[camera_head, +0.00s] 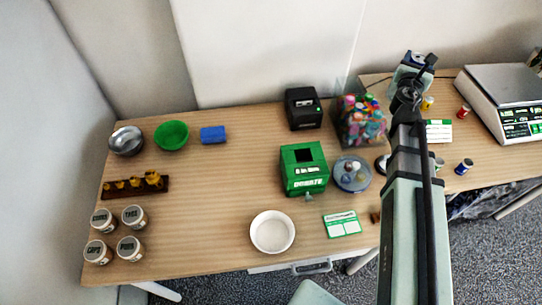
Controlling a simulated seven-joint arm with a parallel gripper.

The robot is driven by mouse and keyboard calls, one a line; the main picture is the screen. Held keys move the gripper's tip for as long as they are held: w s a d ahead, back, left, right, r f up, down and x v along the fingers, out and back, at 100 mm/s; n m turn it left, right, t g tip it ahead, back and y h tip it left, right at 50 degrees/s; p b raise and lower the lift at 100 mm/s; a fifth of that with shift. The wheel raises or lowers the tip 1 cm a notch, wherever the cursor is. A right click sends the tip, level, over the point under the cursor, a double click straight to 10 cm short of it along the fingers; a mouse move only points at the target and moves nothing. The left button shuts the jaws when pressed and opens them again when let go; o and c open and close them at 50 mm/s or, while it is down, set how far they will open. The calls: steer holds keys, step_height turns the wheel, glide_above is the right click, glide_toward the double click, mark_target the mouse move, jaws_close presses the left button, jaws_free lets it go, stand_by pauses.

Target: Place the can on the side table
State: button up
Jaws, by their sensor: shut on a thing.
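My arm reaches up the right side of the view. My gripper (414,63) is at its far end, in front of the wall and above the back edge of the side table (447,88). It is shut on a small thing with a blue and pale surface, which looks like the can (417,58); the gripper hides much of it. Small cans stand on the side table: a yellow one (428,103), a red one (464,112) and a blue one (463,167).
A scale (505,90) fills the side table's right. The main table (220,205) holds a clear bin of colourful items (360,120), a green donation box (304,170), a black printer (303,108), a white bowl (272,232) and jars (133,217). Bare wood shows between the small cans.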

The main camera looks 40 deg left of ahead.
steer(key=s+a, duration=1.9)
steer(key=a, duration=0.1)
steer(key=s+a, duration=0.5)
steer(key=s, duration=0.8)
steer(key=s+a, duration=0.4)
steer(key=s, duration=0.8)
steer(key=shift+h, duration=0.4)
steer(key=shift+w+f, duration=0.1)
steer(key=shift+f, duration=10.7)
steer(key=shift+f, duration=0.15)
steer(key=o, duration=1)
